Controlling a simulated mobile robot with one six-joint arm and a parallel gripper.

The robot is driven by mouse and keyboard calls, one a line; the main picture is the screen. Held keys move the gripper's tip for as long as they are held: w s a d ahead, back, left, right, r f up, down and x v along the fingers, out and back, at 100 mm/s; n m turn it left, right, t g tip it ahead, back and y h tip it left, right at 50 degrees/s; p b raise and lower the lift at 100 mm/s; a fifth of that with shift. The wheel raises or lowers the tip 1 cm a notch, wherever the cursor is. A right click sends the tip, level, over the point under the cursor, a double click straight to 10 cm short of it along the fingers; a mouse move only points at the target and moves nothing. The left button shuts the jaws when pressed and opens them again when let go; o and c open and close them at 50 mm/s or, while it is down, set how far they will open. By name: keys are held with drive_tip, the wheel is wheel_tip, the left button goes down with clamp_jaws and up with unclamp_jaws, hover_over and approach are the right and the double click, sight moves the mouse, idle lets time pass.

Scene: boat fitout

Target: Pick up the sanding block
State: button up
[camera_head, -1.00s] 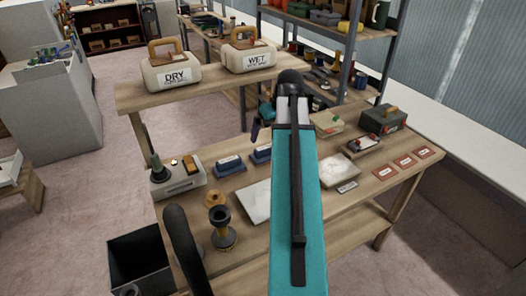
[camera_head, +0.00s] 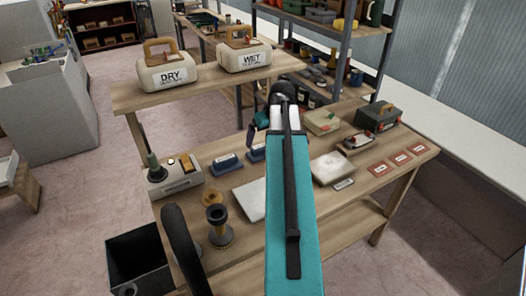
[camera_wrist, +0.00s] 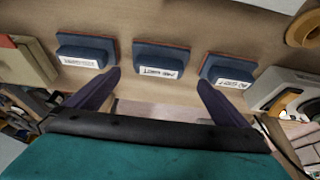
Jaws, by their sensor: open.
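Blue sanding blocks lie in a row on the workbench. In the head view the left block (camera_head: 227,163) and another block (camera_head: 257,152) show; my arm hides the area beyond. In the wrist view there are three: a left block (camera_wrist: 86,50), a middle block (camera_wrist: 161,58) and a right block (camera_wrist: 229,70), each with a white label that appears upside down and a reddish edge. My gripper (camera_wrist: 159,78) is open and empty. Its dark fingers spread on either side of the middle block in the picture, apparently short of it. In the head view the gripper (camera_head: 258,126) is partly hidden by my arm.
A grey device (camera_head: 176,184) stands left of the blocks, and a pale sheet (camera_head: 250,200) lies in front. DRY (camera_head: 170,75) and WET (camera_head: 243,58) containers stand on the raised shelf behind.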

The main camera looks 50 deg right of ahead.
sight(263, 146)
drive_tip(key=shift+p+x, duration=0.3)
drive_tip(key=shift+x, duration=1.55)
drive_tip(key=shift+p+x, duration=1.15)
drive_tip(key=shift+x, duration=1.45)
drive_tip(key=c, duration=0.8)
drive_tip(key=shift+r, duration=0.15)
drive_tip(key=shift+c, duration=0.2)
